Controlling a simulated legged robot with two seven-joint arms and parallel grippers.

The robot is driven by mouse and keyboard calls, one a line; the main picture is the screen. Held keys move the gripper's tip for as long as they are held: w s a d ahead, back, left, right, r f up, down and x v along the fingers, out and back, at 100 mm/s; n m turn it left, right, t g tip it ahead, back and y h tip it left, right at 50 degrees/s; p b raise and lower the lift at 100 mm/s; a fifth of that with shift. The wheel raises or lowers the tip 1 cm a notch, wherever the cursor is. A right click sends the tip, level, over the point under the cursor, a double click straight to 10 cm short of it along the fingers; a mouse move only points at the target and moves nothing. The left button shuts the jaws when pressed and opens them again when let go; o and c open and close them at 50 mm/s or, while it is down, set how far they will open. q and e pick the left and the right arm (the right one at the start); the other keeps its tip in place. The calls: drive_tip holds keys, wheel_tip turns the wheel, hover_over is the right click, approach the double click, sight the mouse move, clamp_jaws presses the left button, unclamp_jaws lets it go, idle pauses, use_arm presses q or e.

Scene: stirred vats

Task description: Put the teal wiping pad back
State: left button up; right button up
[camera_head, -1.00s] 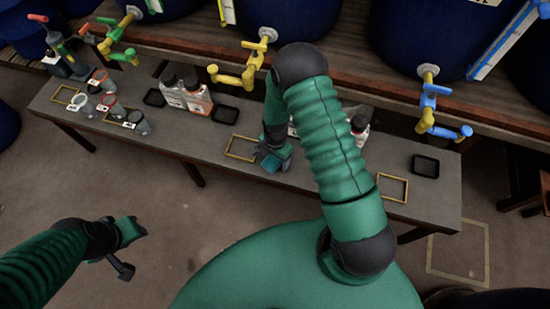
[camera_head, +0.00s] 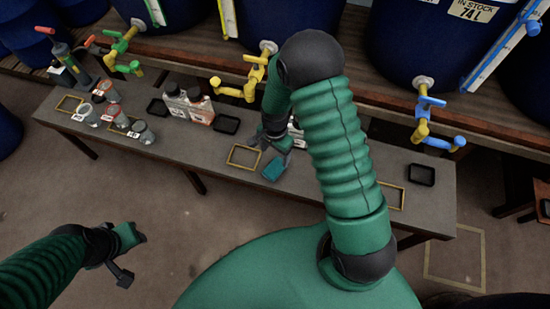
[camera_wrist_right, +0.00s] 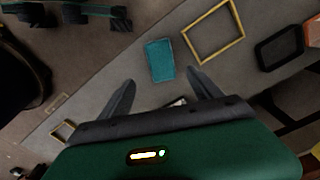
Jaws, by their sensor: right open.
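The teal wiping pad (camera_head: 273,171) lies on the grey bench, just right of an empty yellow outlined frame (camera_head: 230,158) and outside it. In the right wrist view the pad (camera_wrist_right: 159,60) lies ahead of the fingertips, a small gap from the yellow frame (camera_wrist_right: 242,35). My right gripper (camera_head: 276,143) is just behind the pad; its two fingers stand apart with nothing between them, as the wrist view (camera_wrist_right: 160,77) shows. My left gripper (camera_head: 135,256) is over the floor at lower left, its fingers apart and empty.
The bench (camera_head: 180,150) carries black trays (camera_head: 227,124), bottles (camera_head: 200,110) and grey cups (camera_head: 143,132). Another yellow frame (camera_head: 402,200) lies at right, partly hidden by my arm. Blue vats with yellow (camera_head: 235,92) and blue taps (camera_head: 430,102) stand behind.

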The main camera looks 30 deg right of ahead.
drive_tip(key=s+a+r+n+t, duration=0.1)
drive_tip(key=s+a+r+n, duration=0.2)
drive_tip(key=r+n, duration=0.4)
drive_tip(key=s+a+r+n+t, duration=0.1)
drive_tip(key=s+a+r+n, duration=0.2)
drive_tip(key=s+r+n, duration=0.3)
wheel_tip(320, 180, up, 3)
drive_tip(key=shift+a+r+n+t, duration=0.1)
drive_tip(key=shift+a+n+t, duration=0.25)
drive_tip(key=shift+n, duration=0.35)
drive_tip(key=shift+s, duration=0.1)
drive_tip(key=shift+a, duration=0.1)
